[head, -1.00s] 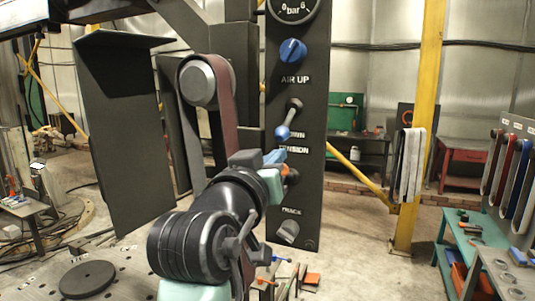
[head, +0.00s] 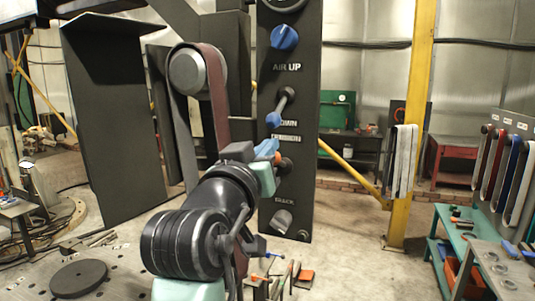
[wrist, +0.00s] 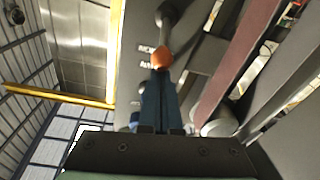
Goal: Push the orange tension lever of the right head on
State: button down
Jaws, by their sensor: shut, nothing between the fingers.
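The orange-tipped tension lever (wrist: 162,57) stands out from the dark control panel in the wrist view, its dark shaft running up from the orange knob. In the head view only a bit of the lever (head: 286,162) shows below the TENSION label, the rest hidden behind my gripper. My gripper (head: 268,149) is shut and empty, its blue fingers pointing at the panel. In the wrist view the fingertips (wrist: 160,73) are right at the orange knob and overlap its lower edge. I cannot tell whether they touch it.
The panel (head: 304,180) also carries a blue AIR UP knob (head: 284,37), a blue-tipped lever (head: 273,118) just above my fingers and a grey TRACK knob (head: 281,221). A belt wheel (head: 196,70) stands left. A yellow post (head: 412,120) and teal bench (head: 455,235) stand right.

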jog(key=shift+s+f+t+b, duration=0.2)
jog(key=shift+f+t+b, duration=0.15)
jog(key=shift+b, duration=0.7)
notch_tip(320, 180, down, 8)
jog(key=t+h+b, duration=0.1)
jog(key=t+b, duration=0.6)
jog(key=b, duration=2)
jog(key=shift+s+a+f+n+h, duration=0.2)
jog(key=shift+s+f+n+h, duration=0.1)
jog(key=shift+n, duration=0.1)
jog(key=shift+w+f, duration=0.1)
jog(key=shift+f, duration=0.05)
jog(key=shift+d+f, duration=0.1)
